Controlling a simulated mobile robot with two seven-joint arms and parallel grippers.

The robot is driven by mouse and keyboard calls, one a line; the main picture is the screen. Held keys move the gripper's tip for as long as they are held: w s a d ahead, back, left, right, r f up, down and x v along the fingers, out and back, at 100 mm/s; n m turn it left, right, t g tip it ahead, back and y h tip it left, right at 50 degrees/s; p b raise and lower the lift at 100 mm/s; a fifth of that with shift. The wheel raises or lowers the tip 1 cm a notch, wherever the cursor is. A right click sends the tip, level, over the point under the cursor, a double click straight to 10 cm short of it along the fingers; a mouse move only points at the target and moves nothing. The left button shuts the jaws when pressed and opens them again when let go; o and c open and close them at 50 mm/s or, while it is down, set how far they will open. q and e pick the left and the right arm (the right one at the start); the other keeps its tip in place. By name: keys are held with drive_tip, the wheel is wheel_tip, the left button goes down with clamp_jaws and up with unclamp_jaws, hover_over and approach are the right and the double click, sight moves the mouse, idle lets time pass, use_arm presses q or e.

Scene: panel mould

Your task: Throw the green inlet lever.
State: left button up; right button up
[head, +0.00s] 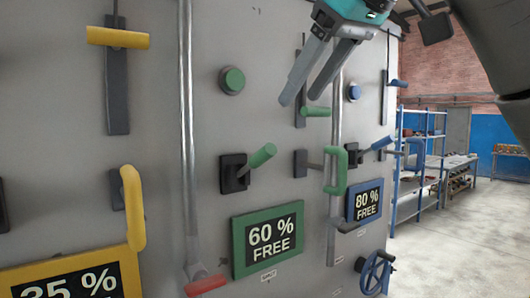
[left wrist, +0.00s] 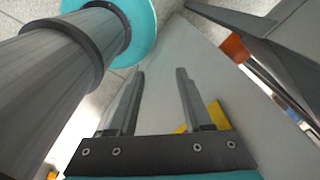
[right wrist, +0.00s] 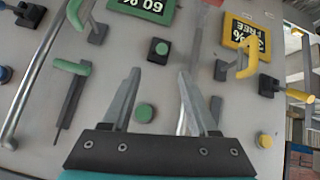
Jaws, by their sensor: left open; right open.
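Several green controls are on the grey panel, and I cannot read which is labelled inlet. A green-gripped lever (head: 263,155) sticks out of a black square base, tilted up to the right. In the right wrist view this lever (right wrist: 160,48) is seen nearly end-on, beyond my fingertips. A green bar handle (head: 316,111) sits on a dark vertical slot, and a green loop handle (head: 341,170) is below it. My right gripper (head: 300,98) is open and empty, above and right of the lever, apart from it. My left gripper (left wrist: 161,72) is open and empty, outside the head view.
A green round button (head: 232,80) is above the lever, a green "60 % FREE" sign (head: 267,240) below. A vertical pipe (head: 186,130) with a red handle (head: 205,285) runs left of it. Yellow handles (head: 133,207) are left, blue controls (head: 376,145) right. Open floor lies beyond the panel.

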sight(264, 154)
drive_tip(key=x, duration=1.5)
drive_tip(key=shift+a, duration=0.2)
drive_tip(key=shift+s, duration=0.1)
drive_tip(key=shift+c, duration=0.3)
clamp_jaws()
idle(0.3)
